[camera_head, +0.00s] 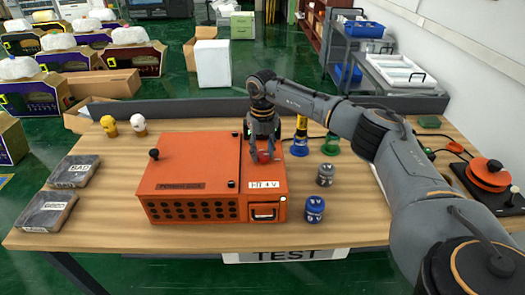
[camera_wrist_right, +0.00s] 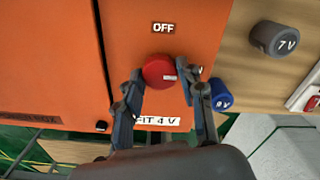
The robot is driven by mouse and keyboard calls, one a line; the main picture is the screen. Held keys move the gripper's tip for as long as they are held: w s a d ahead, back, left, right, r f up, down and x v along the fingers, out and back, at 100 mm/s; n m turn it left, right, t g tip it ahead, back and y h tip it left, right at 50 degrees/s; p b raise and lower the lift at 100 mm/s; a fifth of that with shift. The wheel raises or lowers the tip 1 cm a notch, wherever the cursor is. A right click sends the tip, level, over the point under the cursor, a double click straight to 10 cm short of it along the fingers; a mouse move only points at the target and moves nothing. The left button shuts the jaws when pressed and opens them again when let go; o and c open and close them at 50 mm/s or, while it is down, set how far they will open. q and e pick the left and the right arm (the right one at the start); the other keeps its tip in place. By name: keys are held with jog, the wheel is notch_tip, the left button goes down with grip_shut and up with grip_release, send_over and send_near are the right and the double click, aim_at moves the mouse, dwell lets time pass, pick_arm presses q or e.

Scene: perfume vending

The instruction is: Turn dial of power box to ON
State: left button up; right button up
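The orange power box (camera_head: 190,180) stands on the wooden table in the head view. Its red dial (camera_head: 264,156) is on the top face at the right; it also shows in the right wrist view (camera_wrist_right: 159,71), with a small white mark at its right edge. An "OFF" label (camera_wrist_right: 163,28) is above the dial in the wrist view. No ON label can be made out. My right gripper (camera_wrist_right: 160,84) is over the box with its fingers apart, one on each side of the dial. I see a gap on both sides, so it does not grip the dial. My left gripper is not in view.
Blue (camera_head: 314,209) and grey (camera_head: 325,175) cylinders stand right of the box. Two labelled dark blocks (camera_head: 73,171) lie at the left. A red-orange device (camera_head: 488,174) is at the right edge. The table front left of the box is clear.

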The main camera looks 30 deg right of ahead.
aim_at(262, 154)
jog(key=o, duration=0.5)
jog(key=shift+c, duration=0.2)
jog(key=shift+r, duration=0.1)
notch_tip(262, 154, up, 12)
dwell(0.4)
